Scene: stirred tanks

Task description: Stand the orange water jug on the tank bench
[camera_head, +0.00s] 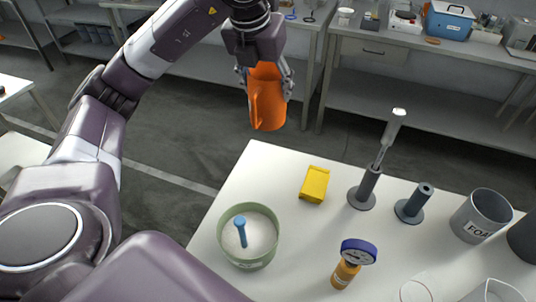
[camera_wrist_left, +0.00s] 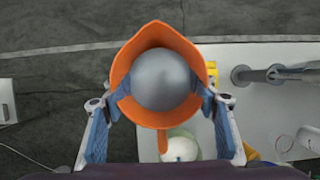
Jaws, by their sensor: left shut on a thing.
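The orange water jug (camera_head: 267,103) hangs upright in the air, past the far left corner of the near white bench (camera_head: 275,165), with its handle toward me. My left gripper (camera_head: 266,80) is shut around the jug's upper part. In the left wrist view, the jug's open rim (camera_wrist_left: 125,68) and spout show from above, with a smooth grey round shape inside. The blue finger pads of the left gripper (camera_wrist_left: 160,100) lie on both sides of the jug. My right gripper is not in view.
On the white bench are a green tub (camera_head: 226,240) of white material, a yellow block (camera_head: 314,184), a grey stand holding a probe (camera_head: 384,145), an empty-looking grey holder (camera_head: 412,207), an orange gauge device (camera_head: 345,272) and a grey beaker (camera_head: 480,215). Grey benches (camera_head: 410,75) line the back.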

